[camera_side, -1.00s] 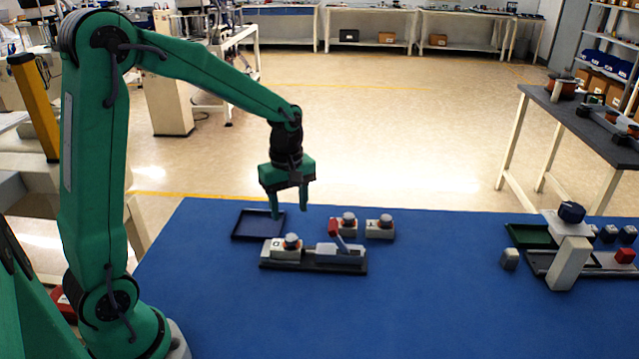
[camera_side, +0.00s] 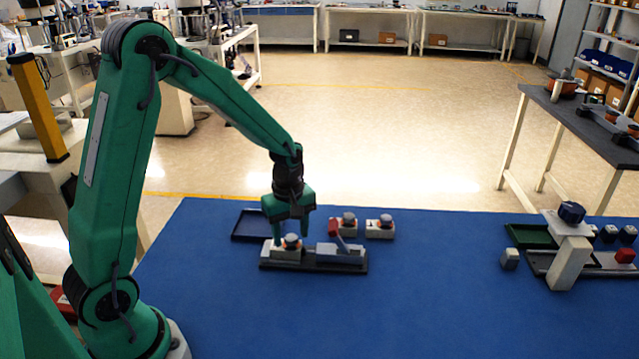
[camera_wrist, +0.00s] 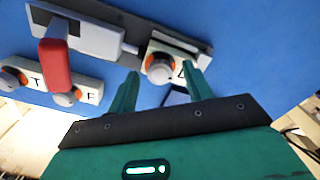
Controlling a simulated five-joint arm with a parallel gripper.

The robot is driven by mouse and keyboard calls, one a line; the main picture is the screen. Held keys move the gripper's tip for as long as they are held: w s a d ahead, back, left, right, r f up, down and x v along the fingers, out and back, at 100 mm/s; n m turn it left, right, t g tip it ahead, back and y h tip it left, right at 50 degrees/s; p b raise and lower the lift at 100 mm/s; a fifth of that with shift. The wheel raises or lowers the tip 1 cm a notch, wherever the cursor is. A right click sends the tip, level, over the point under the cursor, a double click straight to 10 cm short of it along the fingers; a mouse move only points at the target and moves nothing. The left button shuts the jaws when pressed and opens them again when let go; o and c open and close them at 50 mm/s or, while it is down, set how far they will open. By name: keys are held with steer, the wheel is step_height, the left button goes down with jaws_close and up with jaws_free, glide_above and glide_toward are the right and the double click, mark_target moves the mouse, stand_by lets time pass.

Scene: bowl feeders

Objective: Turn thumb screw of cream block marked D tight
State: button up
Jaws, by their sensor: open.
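The cream block marked D (camera_side: 284,254) sits at the left end of a dark fixture base (camera_side: 313,268) on the blue mat. Its grey thumb screw (camera_side: 292,239) stands on top. In the wrist view the block (camera_wrist: 178,48) shows an orange ring around the grey screw (camera_wrist: 161,72), and its letter is partly covered by my right-hand finger. My gripper (camera_side: 291,238) is open and points down, with its fingertips low on either side of the screw. In the wrist view my gripper (camera_wrist: 160,72) has a finger at each side of the screw; I cannot tell whether they touch it.
A grey clamp (camera_side: 340,252) with a red handle (camera_side: 333,228) stands right of the block on the same base. Two other knobbed cream blocks, F (camera_wrist: 88,92) and T (camera_wrist: 36,82), sit behind. An empty dark tray (camera_side: 248,236) lies behind left. The front mat is clear.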

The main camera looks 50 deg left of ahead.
steer(key=c, duration=1)
